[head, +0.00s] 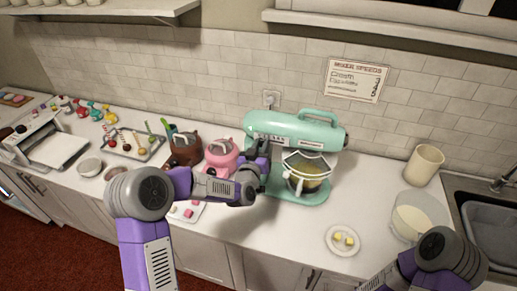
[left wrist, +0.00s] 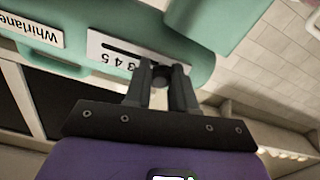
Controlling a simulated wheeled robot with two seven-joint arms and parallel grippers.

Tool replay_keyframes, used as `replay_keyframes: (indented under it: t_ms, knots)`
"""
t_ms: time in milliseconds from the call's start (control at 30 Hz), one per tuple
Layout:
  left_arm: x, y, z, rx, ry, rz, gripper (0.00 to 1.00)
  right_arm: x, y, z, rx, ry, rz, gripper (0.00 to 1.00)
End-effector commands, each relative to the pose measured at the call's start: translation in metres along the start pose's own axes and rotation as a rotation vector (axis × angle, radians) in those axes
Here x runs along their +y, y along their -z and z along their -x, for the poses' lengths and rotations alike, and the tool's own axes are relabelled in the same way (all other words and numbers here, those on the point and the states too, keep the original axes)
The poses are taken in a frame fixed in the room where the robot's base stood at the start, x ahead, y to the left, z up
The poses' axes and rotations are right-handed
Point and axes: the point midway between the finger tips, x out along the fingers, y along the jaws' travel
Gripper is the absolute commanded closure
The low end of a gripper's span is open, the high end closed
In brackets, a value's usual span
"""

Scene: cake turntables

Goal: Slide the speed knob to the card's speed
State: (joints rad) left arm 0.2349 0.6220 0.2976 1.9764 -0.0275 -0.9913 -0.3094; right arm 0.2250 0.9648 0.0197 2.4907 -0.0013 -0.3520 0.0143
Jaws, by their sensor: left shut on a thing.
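The mint-green mixer (head: 290,128) stands against the tiled wall in the head view. My left gripper (head: 264,152) is at the mixer's left front side. In the left wrist view its fingers (left wrist: 161,80) are shut around the small dark speed knob (left wrist: 160,73). The white speed scale (left wrist: 112,44) has a dark slot and the digits 3, 4 and 5, seen upside down; the fingers hide the scale near the knob. The speed card (head: 355,80) hangs on the wall with a red "MIXER SPEEDS" heading; its lines are too small to read surely. My right gripper is out of view.
A bowl (head: 306,184) with yellow content is under the mixer head. A small plate (head: 342,241) lies in front. Some counter around it is clear.

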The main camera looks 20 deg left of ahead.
Motion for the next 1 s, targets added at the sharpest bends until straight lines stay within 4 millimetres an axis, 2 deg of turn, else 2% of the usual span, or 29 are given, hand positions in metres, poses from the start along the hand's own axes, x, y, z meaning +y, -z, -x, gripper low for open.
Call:
replay_keyframes:
  t_ms: [133,167,300,667,767,1000]
  knots:
    - [-0.001,0.001,0.000,-0.001,0.003,-0.001,1.00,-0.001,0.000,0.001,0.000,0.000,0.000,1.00]
    - [-0.001,0.001,0.000,-0.001,0.003,-0.001,0.74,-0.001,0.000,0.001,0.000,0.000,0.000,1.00]
    - [-0.002,0.001,0.000,-0.001,0.003,-0.001,0.53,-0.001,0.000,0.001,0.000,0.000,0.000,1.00]
    - [-0.001,0.001,0.003,0.000,0.003,-0.001,0.51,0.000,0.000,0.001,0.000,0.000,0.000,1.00]
    - [-0.001,0.001,0.012,0.000,0.002,-0.001,0.51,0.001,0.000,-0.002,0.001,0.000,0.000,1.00]
    - [-0.001,0.000,0.048,-0.001,0.003,-0.002,0.51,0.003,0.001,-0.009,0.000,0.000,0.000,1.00]
